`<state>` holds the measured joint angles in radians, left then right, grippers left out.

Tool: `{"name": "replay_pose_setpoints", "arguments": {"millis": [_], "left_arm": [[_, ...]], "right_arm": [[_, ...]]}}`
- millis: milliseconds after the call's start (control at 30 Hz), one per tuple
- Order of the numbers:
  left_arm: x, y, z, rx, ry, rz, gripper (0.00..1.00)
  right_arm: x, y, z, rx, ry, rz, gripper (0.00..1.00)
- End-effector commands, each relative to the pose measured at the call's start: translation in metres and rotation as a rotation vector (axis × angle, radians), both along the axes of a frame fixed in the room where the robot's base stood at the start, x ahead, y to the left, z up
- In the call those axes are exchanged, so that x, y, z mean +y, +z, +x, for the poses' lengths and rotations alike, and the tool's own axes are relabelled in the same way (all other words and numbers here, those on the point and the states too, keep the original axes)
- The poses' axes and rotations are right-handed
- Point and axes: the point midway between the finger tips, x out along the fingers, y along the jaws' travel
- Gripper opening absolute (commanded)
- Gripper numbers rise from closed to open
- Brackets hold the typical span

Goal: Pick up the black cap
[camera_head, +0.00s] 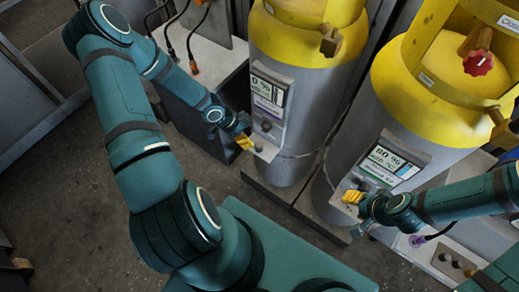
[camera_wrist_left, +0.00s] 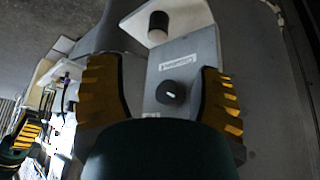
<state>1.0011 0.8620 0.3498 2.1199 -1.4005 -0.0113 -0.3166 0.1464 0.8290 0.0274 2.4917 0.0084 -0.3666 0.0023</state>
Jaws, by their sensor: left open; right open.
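A black cylindrical cap (camera_wrist_left: 158,26) stands on a light ledge at the top of the left wrist view. A round black knob (camera_wrist_left: 171,93) with a pale mark sits on the grey panel below it. My left gripper (camera_wrist_left: 160,70) is open, its yellow fingers on either side of the panel and knob, with the cap beyond the fingertips. In the head view my left gripper (camera_head: 244,141) is beside the ledge of the left cylinder, where the small dark cap (camera_head: 258,147) shows. My right gripper (camera_head: 353,196) is open in front of the right cylinder's lower panel.
Two grey gas cylinders with yellow tops stand side by side, the left one (camera_head: 296,85) showing 0 % and the right one (camera_head: 370,120) showing 80 %. A red valve knob (camera_head: 478,63) is on the right one. Cables with orange ends (camera_head: 194,67) hang at upper left.

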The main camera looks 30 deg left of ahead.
Motion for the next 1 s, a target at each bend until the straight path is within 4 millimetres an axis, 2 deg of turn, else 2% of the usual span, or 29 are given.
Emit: {"name": "replay_pose_setpoints", "arguments": {"millis": [33, 100, 300, 533, 800, 1000], "left_arm": [[-0.003, -0.010, 0.002, 0.000, -0.003, 0.001, 0.65], [-0.006, -0.016, 0.005, -0.001, -0.003, 0.001, 0.65], [-0.015, -0.035, 0.012, 0.000, -0.002, 0.000, 0.65], [-0.018, -0.043, 0.015, 0.001, 0.001, 0.000, 0.65], [-0.032, -0.075, 0.020, 0.001, -0.002, -0.001, 0.65], [-0.036, -0.086, 0.025, 0.000, 0.002, 0.000, 0.65]], "right_arm": [[0.001, -0.012, 0.000, 0.000, 0.000, -0.001, 0.47], [0.001, -0.021, 0.000, 0.001, 0.000, -0.003, 0.47], [0.001, -0.039, 0.001, 0.002, -0.002, -0.007, 0.47], [0.002, -0.045, 0.001, 0.002, -0.001, -0.009, 0.47], [0.003, -0.064, -0.003, 0.011, 0.006, -0.008, 0.47], [0.003, -0.066, -0.004, 0.014, 0.009, -0.007, 0.47]]}}
